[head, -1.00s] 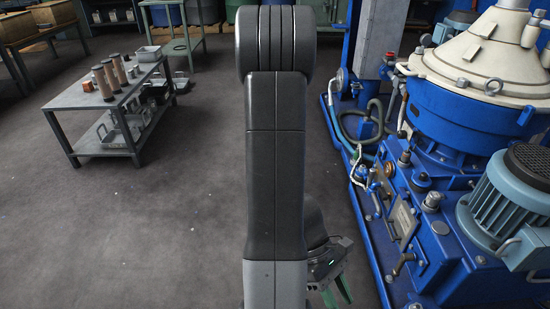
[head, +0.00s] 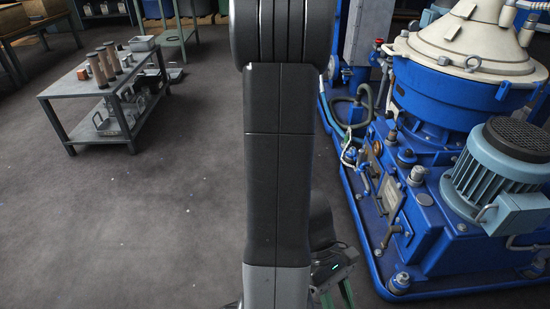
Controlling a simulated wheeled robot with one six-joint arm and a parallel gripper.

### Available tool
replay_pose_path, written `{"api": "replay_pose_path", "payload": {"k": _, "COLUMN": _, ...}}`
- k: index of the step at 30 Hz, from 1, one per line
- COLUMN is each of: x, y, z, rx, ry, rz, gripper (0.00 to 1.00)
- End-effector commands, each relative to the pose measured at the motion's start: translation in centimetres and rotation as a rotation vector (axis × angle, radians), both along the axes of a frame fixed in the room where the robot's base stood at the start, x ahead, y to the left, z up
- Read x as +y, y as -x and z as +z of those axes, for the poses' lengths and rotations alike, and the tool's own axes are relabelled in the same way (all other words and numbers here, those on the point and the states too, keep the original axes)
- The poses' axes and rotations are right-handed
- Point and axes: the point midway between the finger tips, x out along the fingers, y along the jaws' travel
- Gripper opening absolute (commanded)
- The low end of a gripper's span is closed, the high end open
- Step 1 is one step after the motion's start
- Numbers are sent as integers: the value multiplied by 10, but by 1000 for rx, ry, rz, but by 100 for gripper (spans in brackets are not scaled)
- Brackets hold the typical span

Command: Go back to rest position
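My arm stands upright in the middle of the head view and hides part of the floor behind it. My gripper (head: 336,296) shows at the bottom edge, just right of the arm's lower link. Its dark body has a small green light, and its green fingers run out of the picture, so their tips and opening are hidden. I see no object in the visible part of it. The gripper is left of the blue separator skid (head: 385,272), with floor showing between them.
The skid on the right carries a cream-topped separator (head: 455,85) and a grey-blue motor (head: 490,170). A low metal table (head: 75,90) with brown cylinders and trays stands at the upper left. The floor (head: 120,220) at left and lower left is clear.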

Motion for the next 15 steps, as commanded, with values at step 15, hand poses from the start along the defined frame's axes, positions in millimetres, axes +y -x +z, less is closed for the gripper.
{"api": "replay_pose_path", "payload": {"k": 15, "x": -12, "y": -14, "z": 33, "rx": -121, "ry": -12, "rz": -71, "gripper": 35}}
